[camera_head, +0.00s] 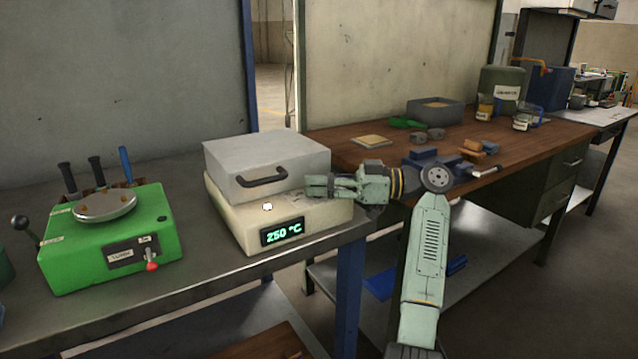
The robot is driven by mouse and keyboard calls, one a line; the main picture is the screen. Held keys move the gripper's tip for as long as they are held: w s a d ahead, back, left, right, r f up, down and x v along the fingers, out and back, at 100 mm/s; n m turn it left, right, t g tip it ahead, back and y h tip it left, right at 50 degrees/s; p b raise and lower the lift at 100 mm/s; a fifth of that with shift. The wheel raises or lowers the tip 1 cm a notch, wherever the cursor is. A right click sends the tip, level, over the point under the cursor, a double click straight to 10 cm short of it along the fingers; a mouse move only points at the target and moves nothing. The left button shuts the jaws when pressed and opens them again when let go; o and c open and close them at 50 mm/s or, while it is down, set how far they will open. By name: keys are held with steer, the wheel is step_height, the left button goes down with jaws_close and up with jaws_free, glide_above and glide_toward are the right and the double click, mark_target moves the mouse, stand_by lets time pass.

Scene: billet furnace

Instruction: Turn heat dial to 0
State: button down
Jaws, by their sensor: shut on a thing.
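The billet furnace (232,213) is a cream box with a grey lid (268,160) and a black handle, standing on the metal bench. The lid is down. A small white spot (267,207) shows on the furnace's front slope.
A green machine (110,245) with a lever and red-tipped switch stands left on the metal bench (225,280). A wooden workbench (345,155) with blue blocks (425,155), a grey bin (435,111) and jars lies behind my arm. Bench space between machine and furnace is clear.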

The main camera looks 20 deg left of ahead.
steer(key=shift+w+r+n+g+h, duration=0.15)
steer(key=shift+n+g+h, duration=0.45)
steer(key=shift+g, duration=0.4)
steer(key=shift+w+n+g+h, duration=0.1)
steer(key=shift+n+g+h, duration=0.3)
steer(key=shift+n+g, duration=0.5)
steer(key=shift+a+g, duration=0.1)
steer(key=shift+g, duration=0.4)
steer(key=c, duration=1.7)
jaws_free()
steer(key=shift+a+f, duration=0.15)
steer(key=shift+f, duration=0.1)
step_height(320, 180, up, 10)
steer(key=shift+r, duration=0.1)
